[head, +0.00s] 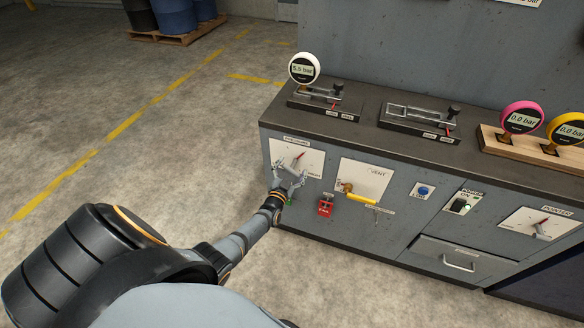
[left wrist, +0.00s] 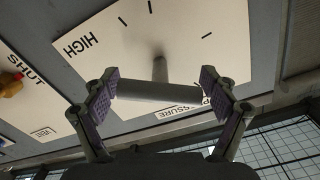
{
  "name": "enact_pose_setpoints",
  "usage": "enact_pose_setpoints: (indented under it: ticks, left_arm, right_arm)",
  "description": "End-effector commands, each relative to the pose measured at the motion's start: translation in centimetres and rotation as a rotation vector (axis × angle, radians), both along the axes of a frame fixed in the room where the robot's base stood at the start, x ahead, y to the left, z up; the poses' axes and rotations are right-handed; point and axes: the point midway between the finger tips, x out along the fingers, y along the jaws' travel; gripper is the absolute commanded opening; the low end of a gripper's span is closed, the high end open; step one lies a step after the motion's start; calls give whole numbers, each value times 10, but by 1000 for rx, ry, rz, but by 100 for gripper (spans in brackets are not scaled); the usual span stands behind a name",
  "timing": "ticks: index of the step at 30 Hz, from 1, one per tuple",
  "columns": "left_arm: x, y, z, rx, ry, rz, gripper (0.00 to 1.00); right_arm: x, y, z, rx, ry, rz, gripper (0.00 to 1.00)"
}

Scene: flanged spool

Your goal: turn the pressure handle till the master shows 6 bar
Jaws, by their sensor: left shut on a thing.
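The white round gauge (head: 303,67) on the left of the bench top reads about 5.5 bar; I take it as the master. The pressure handle is a grey bar (left wrist: 160,93) on a white dial plate (head: 308,158) on the cabinet front. My left gripper (head: 290,176) is at this plate. In the left wrist view its fingers (left wrist: 158,84) are on both ends of the bar, shut on it. The word HIGH is on the plate at left. My right gripper is not in view.
Right of the plate are the vent plate (head: 365,180) with a yellow lever (head: 361,199), a red lock (head: 325,205), a blue button (head: 424,191) and a power switch (head: 460,205). Pink (head: 521,117) and yellow (head: 566,128) gauges reading 0.0 bar stand on a wooden rack. Floor at left is clear.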

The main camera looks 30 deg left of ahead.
Motion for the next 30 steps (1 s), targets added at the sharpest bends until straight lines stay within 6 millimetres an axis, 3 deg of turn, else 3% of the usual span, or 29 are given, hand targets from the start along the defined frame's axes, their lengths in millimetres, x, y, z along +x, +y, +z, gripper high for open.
enact_pose_setpoints:
  ticks: [15,16,18,30]
  left_arm:
    - [-1,0,-2,16,9,0,54]
    - [-1,0,-2,16,9,0,88]
    - [-1,0,-2,17,8,1,97]
    - [-2,0,-1,16,5,0,100]
  right_arm:
    - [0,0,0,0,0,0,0]
    - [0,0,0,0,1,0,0]
    - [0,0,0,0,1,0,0]
    - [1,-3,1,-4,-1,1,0]
